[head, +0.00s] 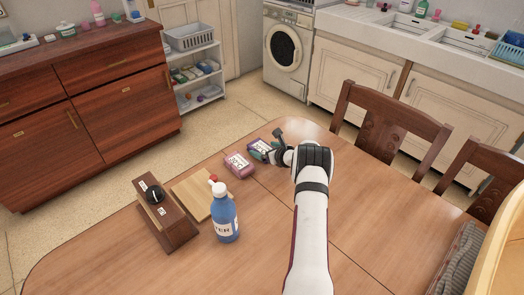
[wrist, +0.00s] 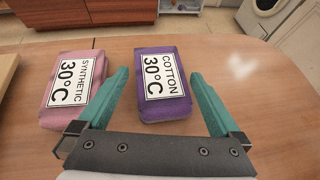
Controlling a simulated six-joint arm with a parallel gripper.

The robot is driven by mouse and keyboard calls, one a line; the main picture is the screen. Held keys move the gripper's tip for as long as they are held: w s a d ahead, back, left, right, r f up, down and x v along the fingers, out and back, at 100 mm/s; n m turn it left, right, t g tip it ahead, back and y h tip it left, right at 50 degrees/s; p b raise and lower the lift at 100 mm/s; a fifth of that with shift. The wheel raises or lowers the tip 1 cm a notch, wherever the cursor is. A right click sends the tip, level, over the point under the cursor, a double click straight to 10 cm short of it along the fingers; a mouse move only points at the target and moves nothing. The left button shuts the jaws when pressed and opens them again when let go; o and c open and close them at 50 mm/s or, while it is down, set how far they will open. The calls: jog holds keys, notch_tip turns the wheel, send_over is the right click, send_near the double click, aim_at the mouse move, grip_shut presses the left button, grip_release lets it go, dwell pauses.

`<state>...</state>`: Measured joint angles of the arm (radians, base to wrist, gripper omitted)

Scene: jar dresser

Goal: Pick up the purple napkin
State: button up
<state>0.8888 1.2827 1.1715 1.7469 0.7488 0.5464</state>
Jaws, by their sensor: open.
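The purple napkin (wrist: 178,102) is a folded block with a white label reading "COTTON 30°C". It lies on the wooden table in the wrist view, between and just beyond the teal fingers of my gripper (wrist: 160,92). In the head view the purple napkin (head: 259,146) is partly covered by my gripper (head: 268,148). My gripper is open and empty, with its fingers spread to the left and right of the napkin. I cannot tell how high the fingertips are above the table.
A pink napkin (wrist: 72,88) labelled "SYNTHETIC 30°C" lies just left, close to the left finger. Chairs (head: 390,125) line the right side. The table right of the purple napkin is clear.

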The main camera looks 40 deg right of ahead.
jog(key=shift+w+d+f, duration=0.1)
jog(key=shift+w+f, duration=0.15)
jog(key=shift+w, duration=0.2)
jog(key=c, duration=1)
jog(key=shift+c, duration=0.2)
jog(key=shift+r, duration=0.1)
